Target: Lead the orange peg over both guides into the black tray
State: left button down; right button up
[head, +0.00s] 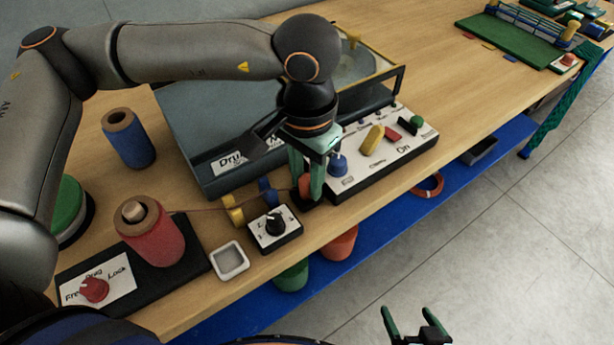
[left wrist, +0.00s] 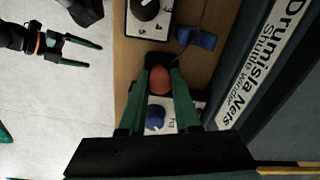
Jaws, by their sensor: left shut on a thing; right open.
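My left gripper (head: 311,182) is shut on the orange peg (head: 304,184), low near the bench's front edge. The left wrist view shows the peg (left wrist: 159,80) between the green fingers. Small black walls, seemingly the black tray (left wrist: 154,60), show right at the peg; fingers hide the rest, and I cannot tell whether the peg touches its floor. A thin brown line runs from the red spool (head: 152,236) past the yellow guide (head: 232,212) and the blue guide (head: 267,190) to the peg. My right gripper (head: 415,328) is open and empty, off the bench.
A dial box (head: 274,229) and a pale square dish (head: 230,261) stand left of the peg. A white control panel (head: 385,158) with coloured knobs is close on the right. The grey winder housing (head: 215,110) rises behind. A blue shelf (head: 380,215) lies below the bench.

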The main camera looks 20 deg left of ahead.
pick_arm(q)
jog(key=shift+f, duration=0.2)
dwell(0.7)
jog(key=c, duration=0.5)
grip_release()
jog(key=shift+c, duration=0.2)
notch_tip(320, 180, up, 13)
jog(key=shift+f+p, duration=0.2)
jog(key=shift+p, duration=0.15)
